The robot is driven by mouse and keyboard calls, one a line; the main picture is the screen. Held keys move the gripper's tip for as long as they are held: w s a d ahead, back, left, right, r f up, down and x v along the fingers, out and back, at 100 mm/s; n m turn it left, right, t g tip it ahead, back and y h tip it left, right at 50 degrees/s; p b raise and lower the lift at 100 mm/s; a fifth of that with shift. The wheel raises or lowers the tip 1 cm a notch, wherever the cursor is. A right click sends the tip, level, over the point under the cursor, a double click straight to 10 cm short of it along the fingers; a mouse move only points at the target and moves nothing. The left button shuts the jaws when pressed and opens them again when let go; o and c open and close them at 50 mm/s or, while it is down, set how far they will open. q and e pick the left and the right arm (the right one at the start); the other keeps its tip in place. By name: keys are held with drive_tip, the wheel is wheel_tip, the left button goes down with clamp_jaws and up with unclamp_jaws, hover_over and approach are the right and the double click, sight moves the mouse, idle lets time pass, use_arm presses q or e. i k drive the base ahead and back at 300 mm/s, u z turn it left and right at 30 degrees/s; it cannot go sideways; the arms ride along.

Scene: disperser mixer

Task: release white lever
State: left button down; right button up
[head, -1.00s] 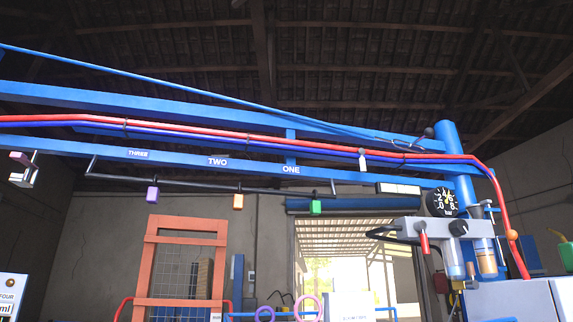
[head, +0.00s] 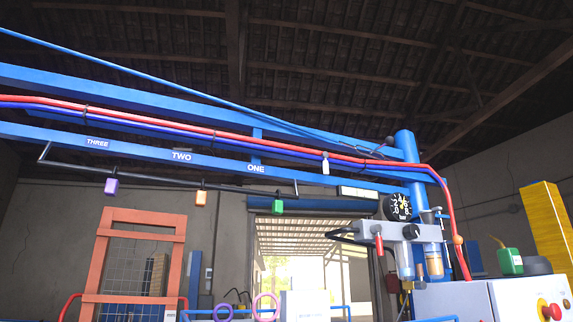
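A small white lever-like piece (head: 325,166) stands upright on the blue overhead beam (head: 215,163), right of the label ONE. It is small, and I cannot tell whether it is locked or released. Neither of my grippers shows in the head view.
Purple (head: 111,186), orange (head: 201,198) and green (head: 277,206) blocks hang from a black rod under the beam. A blue post (head: 406,148) carries a round black gauge (head: 397,207) above a grey unit (head: 385,230) with a red handle. A red emergency button (head: 550,311) is lower right.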

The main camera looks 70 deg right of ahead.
sight(326, 165)
drive_tip(key=k, duration=1)
drive_tip(key=z, duration=2.45)
